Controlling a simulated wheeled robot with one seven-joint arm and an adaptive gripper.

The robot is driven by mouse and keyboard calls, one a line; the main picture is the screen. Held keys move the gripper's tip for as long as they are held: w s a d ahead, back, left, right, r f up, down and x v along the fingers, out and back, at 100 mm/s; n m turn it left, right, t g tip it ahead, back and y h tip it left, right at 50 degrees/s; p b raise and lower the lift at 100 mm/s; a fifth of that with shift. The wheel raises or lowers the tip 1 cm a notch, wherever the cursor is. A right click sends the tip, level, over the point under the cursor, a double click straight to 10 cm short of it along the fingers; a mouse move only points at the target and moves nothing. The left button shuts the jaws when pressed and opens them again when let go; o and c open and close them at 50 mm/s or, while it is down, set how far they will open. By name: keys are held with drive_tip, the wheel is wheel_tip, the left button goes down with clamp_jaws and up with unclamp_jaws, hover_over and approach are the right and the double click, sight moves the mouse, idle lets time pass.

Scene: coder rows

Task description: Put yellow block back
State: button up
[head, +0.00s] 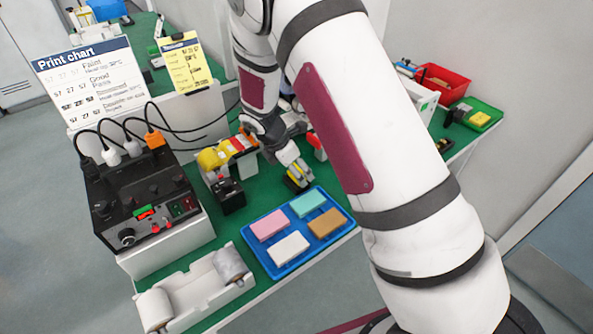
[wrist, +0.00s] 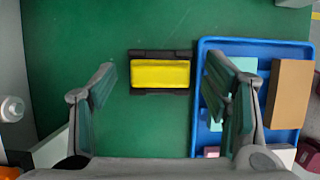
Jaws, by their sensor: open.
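A yellow block (wrist: 160,73) sits on a black holder (wrist: 160,54) on the green table top in the wrist view. In the head view, a yellow patch (head: 299,171) shows just below my gripper (head: 290,158), partly hidden by it. In the wrist view my gripper (wrist: 160,82) is open, its fingers apart to the left and right of the block, with nothing between them touching it. A blue tray (head: 247,236) lies beside the holder and holds pink (head: 270,225), mint (head: 308,202), white (head: 288,249) and brown (head: 327,222) blocks.
A black coder box (head: 140,200) with cables stands at the left, with a white tray of rollers (head: 205,293) in front. A green tray (head: 477,113) with a yellow item and a red bin (head: 443,85) stand right.

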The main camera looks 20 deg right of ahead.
drive_tip(key=s+a+r+m+y, duration=0.1)
drive_tip(key=s+r+m, duration=0.25)
drive_tip(key=r, duration=0.65)
drive_tip(key=s+r+m, duration=0.2)
drive_tip(key=s+r, duration=0.2)
drive_tip(key=r, duration=0.6)
drive_tip(key=s+d+r+m+t+y, duration=0.1)
drive_tip(key=s+r+m, duration=0.4)
drive_tip(key=s+m, duration=0.3)
drive_tip(key=s+r+m+t+y, duration=0.1)
drive_tip(key=s+r+m, duration=0.4)
drive_tip(key=s, duration=1.1)
drive_tip(key=m+y, duration=0.1)
drive_tip(key=m, duration=0.2)
drive_tip(key=shift+s+d+t, duration=0.25)
drive_tip(key=shift+d+t, duration=0.1)
drive_tip(key=shift+t, duration=0.05)
drive_tip(key=shift+r, duration=0.1)
drive_tip(key=shift+c, duration=0.3)
